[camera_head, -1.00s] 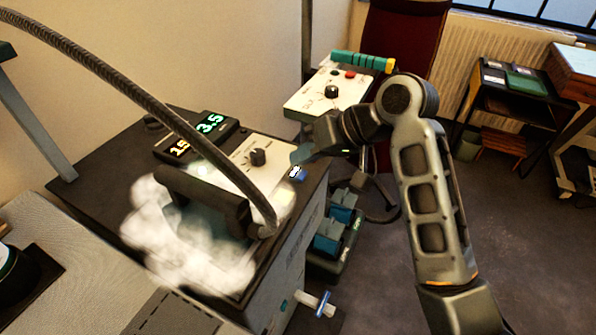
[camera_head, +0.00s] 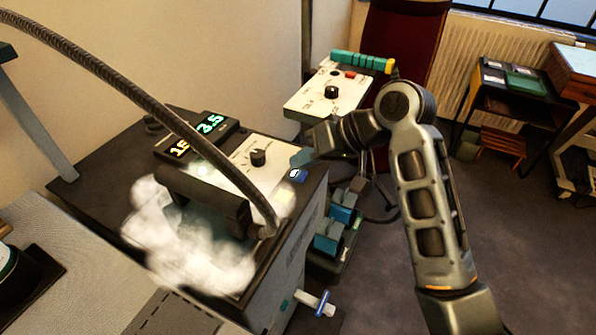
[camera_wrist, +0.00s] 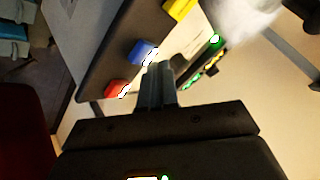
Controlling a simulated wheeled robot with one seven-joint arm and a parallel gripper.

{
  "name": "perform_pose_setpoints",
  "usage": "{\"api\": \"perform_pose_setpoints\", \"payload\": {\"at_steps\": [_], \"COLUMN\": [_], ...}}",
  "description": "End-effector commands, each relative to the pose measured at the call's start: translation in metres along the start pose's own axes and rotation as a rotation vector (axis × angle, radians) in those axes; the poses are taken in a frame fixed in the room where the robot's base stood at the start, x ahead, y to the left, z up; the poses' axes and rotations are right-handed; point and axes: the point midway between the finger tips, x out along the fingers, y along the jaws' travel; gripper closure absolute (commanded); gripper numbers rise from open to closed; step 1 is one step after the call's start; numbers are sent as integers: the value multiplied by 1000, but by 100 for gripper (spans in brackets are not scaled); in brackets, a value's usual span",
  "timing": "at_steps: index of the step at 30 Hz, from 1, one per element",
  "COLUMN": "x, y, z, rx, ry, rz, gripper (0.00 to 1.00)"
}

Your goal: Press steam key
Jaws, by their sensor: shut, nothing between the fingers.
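A blue key (camera_head: 298,174) with a white mark sits at the right edge of the pale control panel (camera_head: 250,152). In the wrist view the blue key (camera_wrist: 143,52) lies just ahead and left of my fingertips, beside a red key (camera_wrist: 117,89) that also has a white mark. A yellow key (camera_wrist: 180,10) is farther up. I cannot read which mark means steam. My gripper (camera_head: 301,157) is shut and empty, just behind the blue key in the head view; its fingers (camera_wrist: 158,75) show together in the wrist view. Contact with a key cannot be told.
White steam surrounds the iron (camera_head: 205,200) at the left of the panel. A ribbed hose (camera_head: 150,108) arches over the unit. Lit displays (camera_head: 210,123) stand behind. A second panel (camera_head: 325,95) with keys is beyond my gripper.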

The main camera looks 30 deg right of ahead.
Motion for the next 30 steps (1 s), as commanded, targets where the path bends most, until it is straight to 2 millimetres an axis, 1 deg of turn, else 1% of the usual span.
{"api": "perform_pose_setpoints", "payload": {"at_steps": [30], "x": [6], "y": [4], "z": [4], "rx": [0], "ry": [1], "rz": [0], "gripper": [100]}}
